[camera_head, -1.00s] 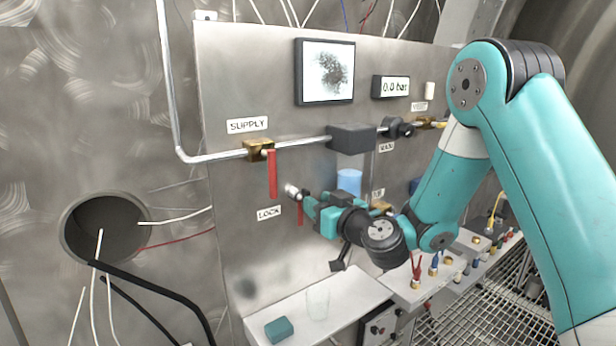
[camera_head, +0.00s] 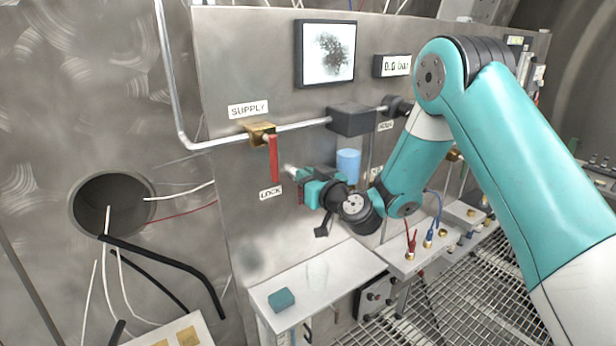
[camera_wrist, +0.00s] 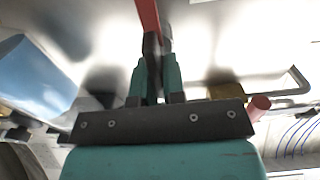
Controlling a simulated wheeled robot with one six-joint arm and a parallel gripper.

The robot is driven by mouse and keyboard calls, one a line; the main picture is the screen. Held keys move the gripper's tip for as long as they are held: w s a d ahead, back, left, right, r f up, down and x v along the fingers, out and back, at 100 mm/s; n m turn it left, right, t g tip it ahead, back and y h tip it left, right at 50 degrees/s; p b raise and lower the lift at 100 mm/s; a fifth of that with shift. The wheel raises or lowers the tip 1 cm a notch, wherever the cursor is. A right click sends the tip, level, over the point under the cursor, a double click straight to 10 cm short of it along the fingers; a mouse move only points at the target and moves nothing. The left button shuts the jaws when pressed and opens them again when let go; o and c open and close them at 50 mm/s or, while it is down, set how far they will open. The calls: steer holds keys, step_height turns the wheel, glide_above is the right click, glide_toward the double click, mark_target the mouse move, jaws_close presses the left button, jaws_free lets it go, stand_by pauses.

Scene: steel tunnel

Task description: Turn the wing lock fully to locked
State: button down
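The wing lock (camera_head: 290,170) is a small silver knob on the steel panel, beside the LOCK label (camera_head: 270,193). A thin red strip (camera_head: 301,195) hangs by it. My gripper (camera_head: 302,182) is at the lock from the right and hides most of it. In the wrist view, the teal fingers with dark pads (camera_wrist: 157,65) are close together at the lock, with only a narrow gap. A red bar (camera_wrist: 147,14) runs out past their tips. The fingers look shut on the lock's wing, but the contact itself is hidden.
The SUPPLY valve's red lever (camera_head: 273,158) hangs straight down from its brass body (camera_head: 261,134), just above and left of my gripper. A blue cylinder (camera_head: 348,162) is close on the right.

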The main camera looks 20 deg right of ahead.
steer(key=shift+d+m, duration=0.15)
steer(key=shift+m, duration=0.25)
steer(key=m+b, duration=0.1)
steer(key=m, duration=0.4)
steer(key=f+m+b, duration=0.1)
steer(key=m, duration=0.5)
steer(key=d+m, duration=0.1)
steer(key=m, duration=0.5)
steer(key=shift+w+d+f+b, duration=0.15)
steer(key=shift+w+b, duration=0.1)
steer(key=shift+b, duration=0.15)
stand_by(0.3)
steer(key=c, duration=1.2)
jaws_free()
steer(key=shift+s+f, duration=0.1)
steer(key=shift+f, duration=0.05)
